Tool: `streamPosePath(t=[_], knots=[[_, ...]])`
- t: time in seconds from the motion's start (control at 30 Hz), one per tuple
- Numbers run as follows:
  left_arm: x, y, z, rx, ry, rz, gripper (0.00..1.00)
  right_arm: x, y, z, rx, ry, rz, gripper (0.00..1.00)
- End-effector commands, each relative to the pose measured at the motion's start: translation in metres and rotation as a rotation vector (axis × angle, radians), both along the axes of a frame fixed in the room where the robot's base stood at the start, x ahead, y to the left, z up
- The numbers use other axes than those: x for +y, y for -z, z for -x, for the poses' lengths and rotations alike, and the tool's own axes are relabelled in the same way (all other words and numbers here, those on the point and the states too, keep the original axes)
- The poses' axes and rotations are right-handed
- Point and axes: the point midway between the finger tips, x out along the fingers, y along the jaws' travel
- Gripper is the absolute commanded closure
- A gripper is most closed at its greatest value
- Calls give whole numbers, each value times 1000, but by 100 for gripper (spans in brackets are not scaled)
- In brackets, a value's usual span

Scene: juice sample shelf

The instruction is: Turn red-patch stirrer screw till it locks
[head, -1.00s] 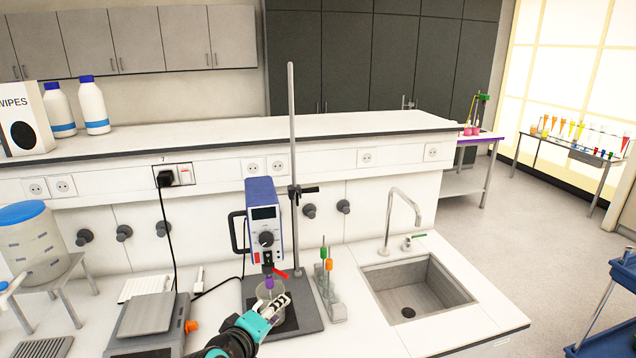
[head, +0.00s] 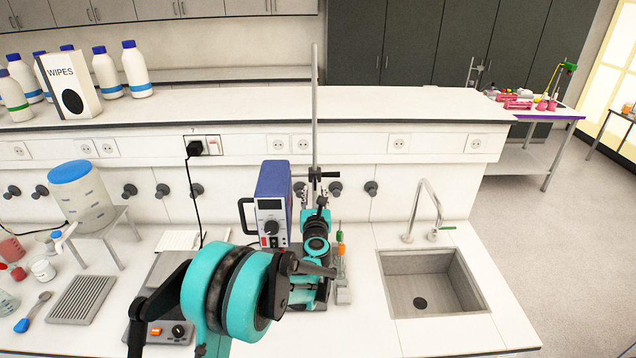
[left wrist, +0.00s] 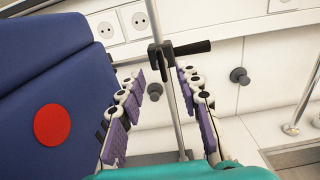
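The blue overhead stirrer (head: 274,200) hangs beside an upright metal rod (head: 315,120) on the bench. In the left wrist view a round red patch (left wrist: 51,125) shows on the stirrer housing (left wrist: 50,60). A black clamp with a screw handle (left wrist: 188,48) sits on the rod; it also shows in the head view (head: 323,174). My left gripper (head: 314,190) is right of the stirrer, just below the clamp. In the left wrist view its purple-padded fingers (left wrist: 160,78) are apart, either side of the rod, with nothing between the pads gripped. My right gripper is out of view.
My left arm covers the stand's base. A sink (head: 430,283) with a tap (head: 428,205) lies further right.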

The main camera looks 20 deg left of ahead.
Motion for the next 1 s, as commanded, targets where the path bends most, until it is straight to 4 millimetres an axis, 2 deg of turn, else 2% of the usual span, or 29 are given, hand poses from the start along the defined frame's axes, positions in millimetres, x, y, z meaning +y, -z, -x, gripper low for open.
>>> streamPosePath(t=[0.1,0.3,0.63,0.77,1.0], knots=[[6,-1,-20,1,0,-2,66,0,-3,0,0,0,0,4],[12,-1,-41,1,1,-3,66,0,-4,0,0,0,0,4],[12,-1,-45,0,2,-4,66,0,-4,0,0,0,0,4],[12,-1,-45,0,2,-4,100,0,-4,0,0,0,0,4],[12,-1,-45,1,2,-7,100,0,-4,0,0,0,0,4]])
